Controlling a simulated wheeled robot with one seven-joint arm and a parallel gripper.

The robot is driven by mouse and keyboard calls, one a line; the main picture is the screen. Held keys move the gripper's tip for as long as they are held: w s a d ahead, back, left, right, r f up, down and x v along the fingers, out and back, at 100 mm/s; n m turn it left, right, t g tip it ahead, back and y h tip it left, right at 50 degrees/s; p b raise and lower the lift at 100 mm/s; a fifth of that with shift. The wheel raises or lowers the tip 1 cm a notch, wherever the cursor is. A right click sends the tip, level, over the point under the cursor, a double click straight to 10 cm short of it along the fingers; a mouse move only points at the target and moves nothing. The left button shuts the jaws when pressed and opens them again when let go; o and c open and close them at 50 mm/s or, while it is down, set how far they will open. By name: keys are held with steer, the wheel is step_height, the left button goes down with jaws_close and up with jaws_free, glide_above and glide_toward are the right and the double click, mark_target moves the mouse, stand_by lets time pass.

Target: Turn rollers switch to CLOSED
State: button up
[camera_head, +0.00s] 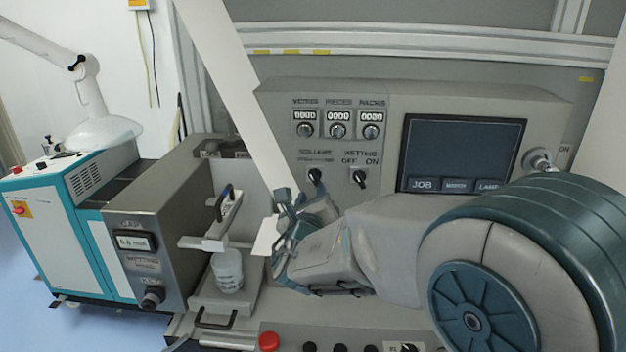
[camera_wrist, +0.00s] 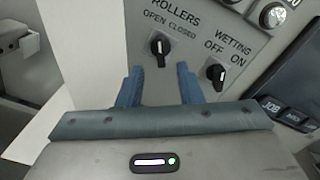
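The rollers switch (camera_wrist: 160,47) is a black rotary knob with a white pointer line, on a grey panel under the label ROLLERS OPEN CLOSED. In the wrist view its pointer stands nearly upright, and I cannot tell which setting it marks. In the head view the rollers switch (camera_head: 315,177) sits left of the wetting switch. My gripper (camera_wrist: 158,76) is open, with its two blue fingers apart and nothing between them. The knob shows beyond and between the fingertips, apart from them. In the head view my gripper (camera_head: 283,210) is left of and below the switch.
The wetting switch (camera_wrist: 216,74) is close to the right finger. Several counters with knobs (camera_head: 338,124) are above, and a dark screen (camera_head: 462,155) is to the right. A red button (camera_head: 269,341) is below.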

mark_target(314, 181)
steer(key=w+p, duration=0.1)
steer(key=w, duration=0.5)
steer(key=shift+w+d, duration=0.15)
steer(key=shift+w, duration=0.2)
jaws_close()
